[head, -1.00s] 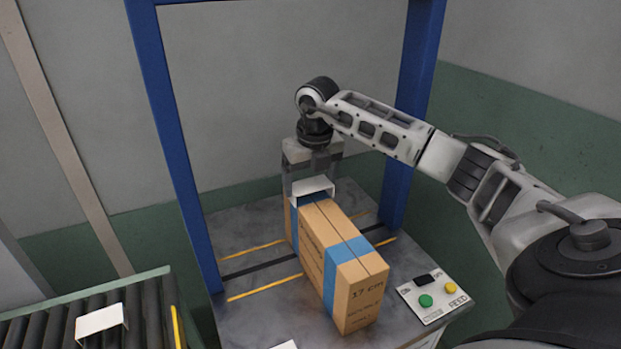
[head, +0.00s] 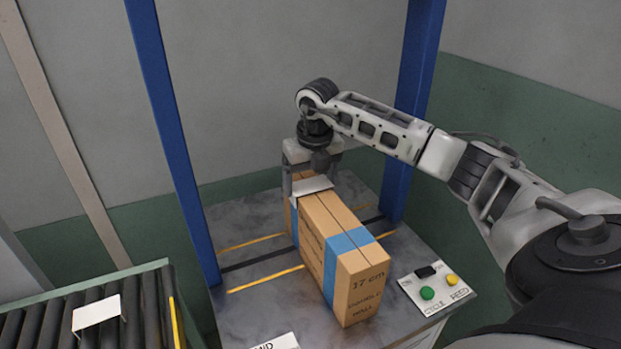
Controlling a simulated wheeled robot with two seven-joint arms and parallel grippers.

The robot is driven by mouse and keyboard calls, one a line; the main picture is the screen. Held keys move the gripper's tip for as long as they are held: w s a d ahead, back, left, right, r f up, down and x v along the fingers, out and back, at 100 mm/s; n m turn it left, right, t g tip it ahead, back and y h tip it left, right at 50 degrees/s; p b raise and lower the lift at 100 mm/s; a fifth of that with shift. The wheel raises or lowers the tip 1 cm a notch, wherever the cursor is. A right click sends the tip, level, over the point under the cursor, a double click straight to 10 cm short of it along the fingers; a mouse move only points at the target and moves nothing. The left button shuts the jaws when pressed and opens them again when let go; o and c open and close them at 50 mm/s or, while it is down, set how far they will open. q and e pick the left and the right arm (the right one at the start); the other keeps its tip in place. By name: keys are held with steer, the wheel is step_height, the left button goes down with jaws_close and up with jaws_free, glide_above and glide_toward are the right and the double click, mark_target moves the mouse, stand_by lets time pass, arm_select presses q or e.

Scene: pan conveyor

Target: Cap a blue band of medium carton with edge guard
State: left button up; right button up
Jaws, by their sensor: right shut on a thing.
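The medium carton (head: 335,235) stands upright on the grey table, its near end printed "17 cm". One blue band (head: 347,242) wraps it near the front end and is bare. A second blue band (head: 294,221) shows on its left side near the far end; its top is hidden. My right gripper (head: 311,177) is over that far end, shut on a white edge guard (head: 312,186). The guard lies on the carton's top at the far band; whether it is fully seated I cannot tell. My left gripper is out of view.
Another white edge guard (head: 97,311) lies on the roller conveyor (head: 60,325) at lower left. Blue posts (head: 172,130) of a frame stand on both sides of the table (head: 245,310). A button panel (head: 432,290) sits right of the carton.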

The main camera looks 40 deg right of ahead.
mark_target(316, 194)
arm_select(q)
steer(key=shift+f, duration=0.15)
arm_select(e)
steer(key=shift+f, duration=0.2)
steer(key=o, duration=0.9)
steer(key=shift+c, duration=0.2)
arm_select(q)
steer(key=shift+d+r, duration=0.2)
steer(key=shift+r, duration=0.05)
arm_select(e)
step_height(316, 194, up, 16)
steer(key=s, duration=0.2)
steer(key=shift+s+a, duration=0.2)
steer(key=shift+a, duration=0.15)
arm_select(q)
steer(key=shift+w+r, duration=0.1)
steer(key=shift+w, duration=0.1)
arm_select(e)
steer(key=shift+f, duration=0.1)
